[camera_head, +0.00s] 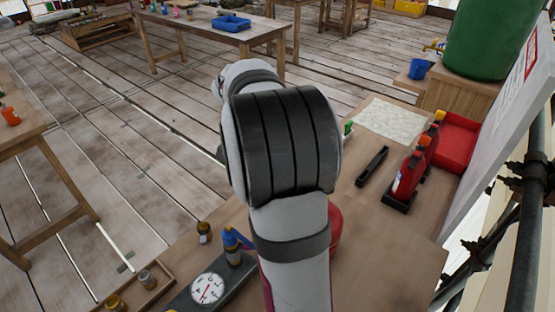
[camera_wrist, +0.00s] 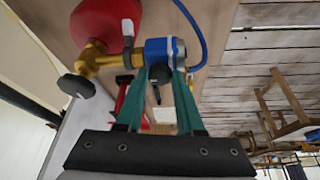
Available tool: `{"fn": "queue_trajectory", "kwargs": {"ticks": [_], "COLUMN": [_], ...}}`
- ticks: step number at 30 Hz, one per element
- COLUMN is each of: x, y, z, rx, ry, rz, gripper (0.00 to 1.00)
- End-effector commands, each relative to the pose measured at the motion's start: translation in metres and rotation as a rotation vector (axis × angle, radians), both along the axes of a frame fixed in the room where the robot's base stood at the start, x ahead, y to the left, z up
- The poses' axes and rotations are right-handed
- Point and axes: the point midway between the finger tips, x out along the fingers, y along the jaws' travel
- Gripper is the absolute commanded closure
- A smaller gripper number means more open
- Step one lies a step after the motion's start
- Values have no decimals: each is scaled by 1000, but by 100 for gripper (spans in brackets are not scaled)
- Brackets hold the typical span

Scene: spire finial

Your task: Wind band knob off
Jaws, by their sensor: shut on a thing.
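In the wrist view, a blue fitting (camera_wrist: 158,46) with a pale label patch sits on a brass valve (camera_wrist: 96,58), beside a red rounded vessel (camera_wrist: 98,22). A dark knob (camera_wrist: 160,72) is at the near end of the blue fitting; I take it as the band knob, though a band on it is too small to tell. My gripper (camera_wrist: 162,76) has its two teal fingers on either side of this knob, shut on it. A second black knob (camera_wrist: 76,87) stands apart to the left. In the head view my arm hides the gripper and knob; only a red edge (camera_head: 335,230) shows.
A blue hose (camera_wrist: 198,30) curves close to the right of the fitting. On the bench stand red bottles (camera_head: 410,170), a black bar (camera_head: 372,166), a pale mat (camera_head: 392,119), a red bin (camera_head: 458,140) and a dial gauge (camera_head: 208,288). The front right bench is clear.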

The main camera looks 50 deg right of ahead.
Motion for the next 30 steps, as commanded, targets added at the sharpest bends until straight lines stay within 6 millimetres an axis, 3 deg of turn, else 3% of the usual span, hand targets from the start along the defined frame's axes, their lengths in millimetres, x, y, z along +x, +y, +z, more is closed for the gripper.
{"fn": "queue_trajectory", "kwargs": {"ticks": [30], "x": [9], "y": [-6], "z": [-2], "rx": [6], "ry": [1], "rz": [-965], "gripper": [100]}}
